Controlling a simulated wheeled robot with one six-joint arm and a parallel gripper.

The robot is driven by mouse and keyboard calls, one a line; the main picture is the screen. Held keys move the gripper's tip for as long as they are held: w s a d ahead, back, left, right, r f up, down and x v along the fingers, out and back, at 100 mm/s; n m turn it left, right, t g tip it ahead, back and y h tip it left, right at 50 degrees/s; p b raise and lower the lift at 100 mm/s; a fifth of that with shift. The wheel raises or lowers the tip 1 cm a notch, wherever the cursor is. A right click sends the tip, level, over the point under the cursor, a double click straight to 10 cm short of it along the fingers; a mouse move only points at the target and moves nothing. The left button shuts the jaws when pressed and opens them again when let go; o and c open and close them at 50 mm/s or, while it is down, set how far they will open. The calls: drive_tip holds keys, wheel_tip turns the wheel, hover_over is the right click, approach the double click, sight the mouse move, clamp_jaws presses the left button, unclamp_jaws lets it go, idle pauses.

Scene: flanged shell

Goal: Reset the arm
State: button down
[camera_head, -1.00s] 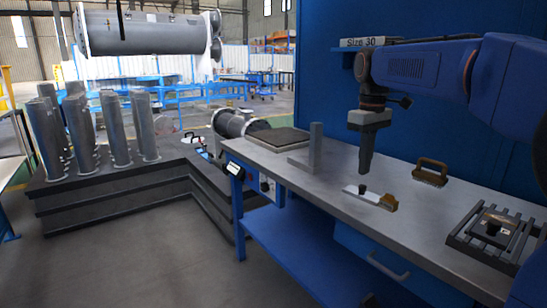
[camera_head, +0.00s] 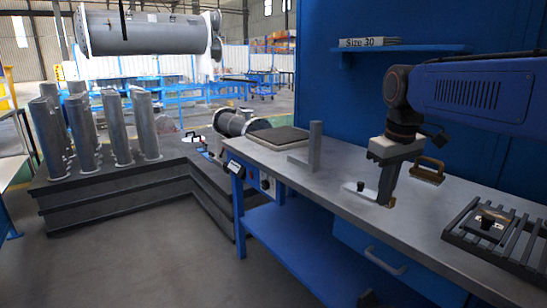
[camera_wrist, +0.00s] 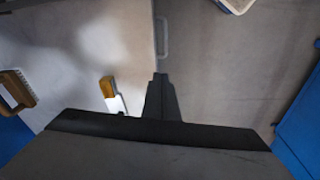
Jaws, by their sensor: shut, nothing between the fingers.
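My blue arm (camera_head: 470,92) reaches in from the right in the head view. My gripper (camera_head: 387,202) points down over the grey workbench (camera_head: 335,170), shut and empty. Its tip overlaps a small white tool with a dark knob (camera_head: 359,187) in the head view, hiding part of it. In the wrist view, my gripper (camera_wrist: 160,80) shows as a narrow dark shape, with the white and orange-yellow tool (camera_wrist: 112,97) just left of it, apart. I cannot tell the height of the fingertips above the bench.
A wooden-handled brush (camera_head: 428,171) lies right of my gripper; it also shows in the wrist view (camera_wrist: 16,90). A slatted rack (camera_head: 497,235) sits at the bench's right, an upright grey bracket (camera_head: 314,148) at left. A shelf (camera_head: 405,50) is behind the arm.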

drive_tip(key=s+d+f+m+t, duration=0.2)
drive_tip(key=s+f+m+t, duration=0.1)
drive_tip(key=s+f, duration=1.4)
drive_tip(key=s+m, duration=0.1)
drive_tip(key=s, duration=0.2)
drive_tip(key=shift+s+d+f+m, duration=0.15)
drive_tip(key=shift+m, duration=0.25)
